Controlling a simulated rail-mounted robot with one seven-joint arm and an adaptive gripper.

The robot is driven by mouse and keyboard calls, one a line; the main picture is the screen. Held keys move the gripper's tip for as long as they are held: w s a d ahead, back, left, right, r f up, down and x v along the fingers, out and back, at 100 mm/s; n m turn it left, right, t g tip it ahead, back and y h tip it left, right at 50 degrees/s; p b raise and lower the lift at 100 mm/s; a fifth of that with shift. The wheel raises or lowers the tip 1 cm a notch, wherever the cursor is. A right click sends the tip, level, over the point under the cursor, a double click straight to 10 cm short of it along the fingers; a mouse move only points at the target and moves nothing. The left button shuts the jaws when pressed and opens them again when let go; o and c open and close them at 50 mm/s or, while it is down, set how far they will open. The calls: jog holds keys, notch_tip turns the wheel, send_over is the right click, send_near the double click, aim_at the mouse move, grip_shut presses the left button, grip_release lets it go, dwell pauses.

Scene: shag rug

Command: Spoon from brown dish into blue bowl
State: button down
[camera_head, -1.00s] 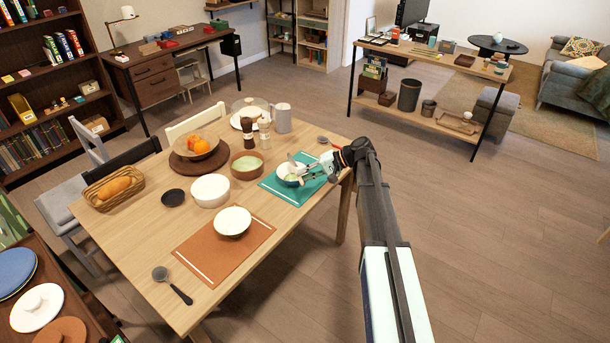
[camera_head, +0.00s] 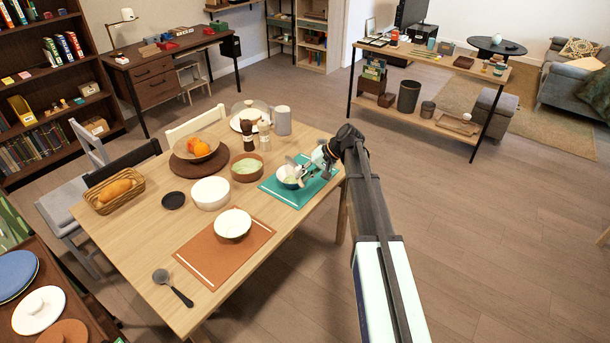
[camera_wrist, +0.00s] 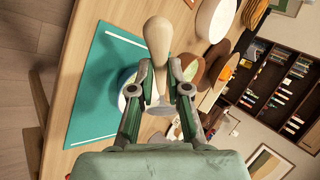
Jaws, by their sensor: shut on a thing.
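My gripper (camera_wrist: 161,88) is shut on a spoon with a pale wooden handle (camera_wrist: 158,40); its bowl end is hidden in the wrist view. In the head view my gripper (camera_head: 302,170) is over the blue bowl (camera_head: 288,183), which stands on a teal placemat. Pale green content shows inside this bowl. The brown dish (camera_head: 236,172), also with pale green content, stands to the left of the placemat. Whether the spoon touches the blue bowl, I cannot tell.
The teal placemat (camera_head: 303,198) lies at the table's right edge. A white bowl (camera_head: 210,193) stands beside the brown dish. An orange placemat (camera_head: 205,256) carries another bowl.

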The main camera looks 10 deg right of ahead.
jog(key=h, duration=0.1)
jog(key=r+n+h+p, duration=0.1)
jog(key=h, duration=0.1)
jog(key=a+h, duration=0.1)
jog(key=shift+r+n+g, duration=0.25)
jog(key=shift+n+g, duration=0.05)
jog(key=shift+n, duration=0.1)
jog(key=h, duration=0.2)
jog(key=n+h+p, duration=0.1)
jog(key=h, duration=0.1)
jog(key=shift+a+r, duration=0.15)
jog(key=shift+r, duration=0.15)
jog(key=shift+w, duration=0.1)
dwell(0.4)
